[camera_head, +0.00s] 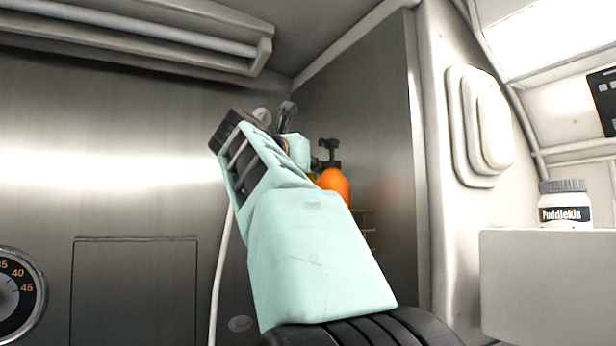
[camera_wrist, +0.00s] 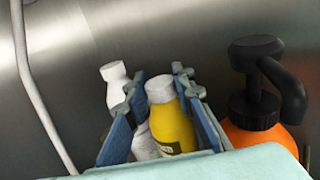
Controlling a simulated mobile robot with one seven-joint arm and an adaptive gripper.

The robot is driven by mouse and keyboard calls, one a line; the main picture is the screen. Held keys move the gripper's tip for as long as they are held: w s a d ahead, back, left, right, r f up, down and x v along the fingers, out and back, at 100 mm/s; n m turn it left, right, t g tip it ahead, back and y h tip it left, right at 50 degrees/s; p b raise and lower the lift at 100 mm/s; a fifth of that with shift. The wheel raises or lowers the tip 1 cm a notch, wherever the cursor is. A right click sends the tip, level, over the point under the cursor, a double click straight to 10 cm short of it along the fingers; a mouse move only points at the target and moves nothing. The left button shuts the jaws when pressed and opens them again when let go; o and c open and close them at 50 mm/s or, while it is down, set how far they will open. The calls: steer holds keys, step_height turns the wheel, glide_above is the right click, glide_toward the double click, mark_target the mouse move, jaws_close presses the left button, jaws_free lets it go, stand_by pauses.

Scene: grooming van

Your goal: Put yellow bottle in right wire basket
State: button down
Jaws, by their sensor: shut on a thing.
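The yellow bottle (camera_wrist: 172,128), with a pale cap, is between the two blue fingers of my gripper (camera_wrist: 159,88) in the wrist view. My gripper is shut on it. A white bottle (camera_wrist: 115,82) shows behind the left finger, partly hidden; I cannot tell whether it touches the finger. In the head view my arm hides most of the gripper and the yellow bottle. A few thin wires of a wire basket (camera_head: 369,232) show right of my arm against the steel wall. The rest of the basket is hidden, and I cannot tell whether the bottle is inside it.
An orange bottle (camera_head: 334,184) with a black pump head stands right of my gripper, close to it in the wrist view (camera_wrist: 258,135). A pale hose runs down the steel wall at left. A white jar (camera_head: 566,206) stands on a white ledge (camera_head: 548,285) at far right.

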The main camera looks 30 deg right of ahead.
steer(key=c, duration=1.7)
jaws_free()
steer(key=shift+f, duration=0.15)
steer(key=shift+o, duration=0.2)
steer(key=b+v, duration=0.2)
steer(key=v, duration=1)
steer(key=shift+b, duration=0.4)
steer(key=shift+r, duration=0.2)
